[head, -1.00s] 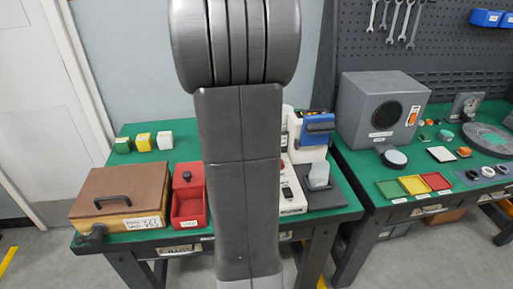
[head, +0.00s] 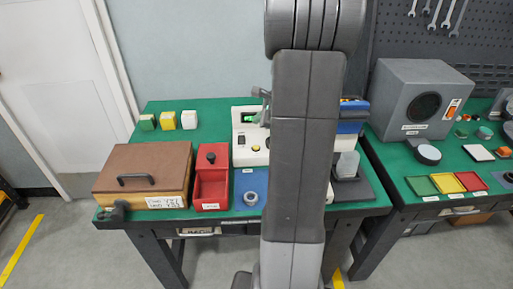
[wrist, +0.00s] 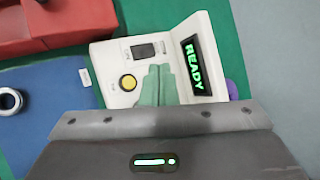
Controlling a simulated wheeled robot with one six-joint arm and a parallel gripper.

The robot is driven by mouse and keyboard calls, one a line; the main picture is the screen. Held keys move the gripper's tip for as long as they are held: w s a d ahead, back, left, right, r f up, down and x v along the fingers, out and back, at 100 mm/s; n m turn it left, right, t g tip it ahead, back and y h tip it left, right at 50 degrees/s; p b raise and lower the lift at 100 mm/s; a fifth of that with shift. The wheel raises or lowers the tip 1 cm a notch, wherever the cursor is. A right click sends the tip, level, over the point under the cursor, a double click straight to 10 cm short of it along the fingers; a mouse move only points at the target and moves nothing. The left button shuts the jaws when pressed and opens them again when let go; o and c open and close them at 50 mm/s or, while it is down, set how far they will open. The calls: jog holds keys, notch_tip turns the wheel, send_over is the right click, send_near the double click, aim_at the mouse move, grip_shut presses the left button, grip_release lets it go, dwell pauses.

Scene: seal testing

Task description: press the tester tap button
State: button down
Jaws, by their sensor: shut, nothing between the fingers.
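The tester is a white box (head: 241,158) on the green table, partly hidden by my arm in the head view. In the wrist view its sloped white body (wrist: 118,58) carries a dark display (wrist: 196,66) lit green with "READY". A round yellow button (wrist: 128,82) with a dark rim sits on its face, below a black rocker switch (wrist: 142,50). The yellow button also shows in the head view (head: 256,148). My gripper (wrist: 158,72) is shut and empty, its pale green fingertips over the tester, just right of the yellow button. I cannot tell their height above it.
A red open-topped box (head: 211,190) and a brown-lidded case (head: 150,168) stand left of the tester. A blue mat (wrist: 40,110) with a ring-shaped object (head: 250,198) lies in front.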

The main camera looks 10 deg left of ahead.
jog(key=shift+f+b, duration=3.4)
jog(key=shift+f, duration=0.85)
jog(key=shift+f, duration=0.1)
jog(key=shift+f+b, duration=0.3)
jog(key=shift+f+b, duration=0.3)
jog(key=shift+f, duration=0.05)
jog(key=shift+r, duration=0.1)
jog(key=shift+r+p, duration=0.7)
jog(key=shift+p, duration=0.05)
jog(key=shift+r, duration=0.1)
notch_tip(320, 180, up, 5)
jog(key=p, duration=0.4)
